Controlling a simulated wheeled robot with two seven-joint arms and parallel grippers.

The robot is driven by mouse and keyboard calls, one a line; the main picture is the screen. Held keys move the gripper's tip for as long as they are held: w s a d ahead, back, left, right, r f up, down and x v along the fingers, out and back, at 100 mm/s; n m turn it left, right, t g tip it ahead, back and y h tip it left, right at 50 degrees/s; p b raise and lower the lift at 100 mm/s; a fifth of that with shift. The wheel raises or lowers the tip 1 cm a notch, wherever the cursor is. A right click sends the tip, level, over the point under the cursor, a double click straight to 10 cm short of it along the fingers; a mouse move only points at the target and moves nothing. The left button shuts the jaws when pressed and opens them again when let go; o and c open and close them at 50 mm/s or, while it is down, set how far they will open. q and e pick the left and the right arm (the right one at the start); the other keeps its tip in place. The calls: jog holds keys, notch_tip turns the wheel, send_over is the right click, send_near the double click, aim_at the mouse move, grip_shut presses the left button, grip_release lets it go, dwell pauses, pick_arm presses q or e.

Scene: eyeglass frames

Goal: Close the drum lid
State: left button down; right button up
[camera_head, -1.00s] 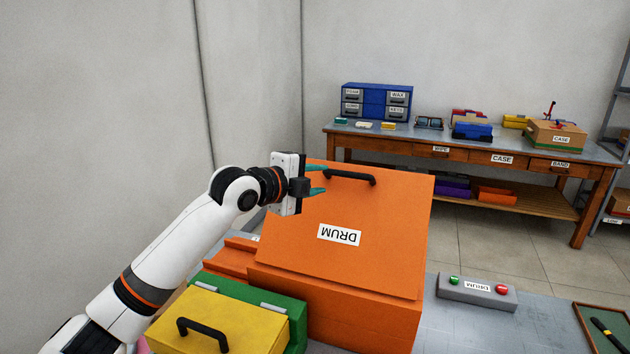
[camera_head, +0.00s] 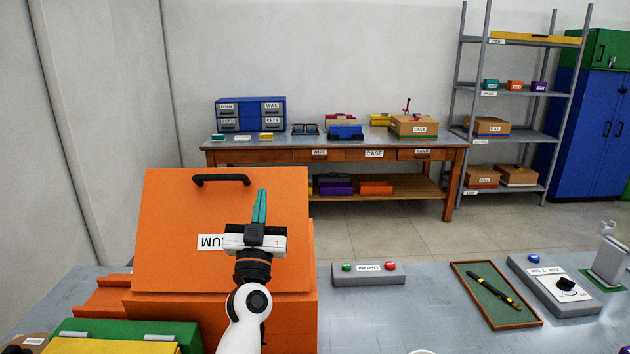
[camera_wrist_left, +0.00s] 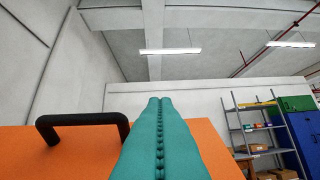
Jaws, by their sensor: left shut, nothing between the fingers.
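The orange drum (camera_head: 290,322) stands on the grey table at the left. Its orange lid (camera_head: 170,252) is raised and tilted, with a black handle (camera_head: 221,180) near its top edge and an upside-down DRUM label partly hidden by my gripper. My left gripper (camera_head: 261,207) is in front of the lid's right part, below and right of the handle, with its teal fingers shut and pointing up. In the left wrist view the closed fingers (camera_wrist_left: 158,140) stand over the orange lid (camera_wrist_left: 85,157), right of the handle (camera_wrist_left: 82,122). My right gripper is not in view.
A grey DRUM button box (camera_head: 368,274) with green and red buttons stands right of the drum. Right of it are a green tray (camera_head: 510,314) and a dial box (camera_head: 556,285). A yellow and green box (camera_head: 110,345) is at front left. A workbench (camera_head: 335,155) stands behind.

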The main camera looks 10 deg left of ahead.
aim_at(263, 174)
pick_arm(q)
jog(key=w+a+r, duration=0.1)
jog(key=w, duration=0.1)
jog(key=w+r+n+y+p, duration=0.1)
jog(key=w+r, duration=0.1)
jog(key=w, duration=0.1)
jog(key=w+a+r+y, duration=0.1)
jog(key=w, duration=0.1)
jog(key=shift+w+a+r+n, duration=0.3)
jog(key=shift+a+n, duration=0.05)
jog(key=shift+n, duration=0.05)
jog(key=shift+w+a+f+b, duration=0.2)
jog(key=shift+w+f+b, duration=0.2)
jog(key=shift+w+f, duration=0.55)
jog(key=shift+w+a+f, duration=0.15)
jog(key=shift+w+f, duration=0.3)
jog(key=shift+w, duration=0.15)
jog(key=shift+g, duration=0.3)
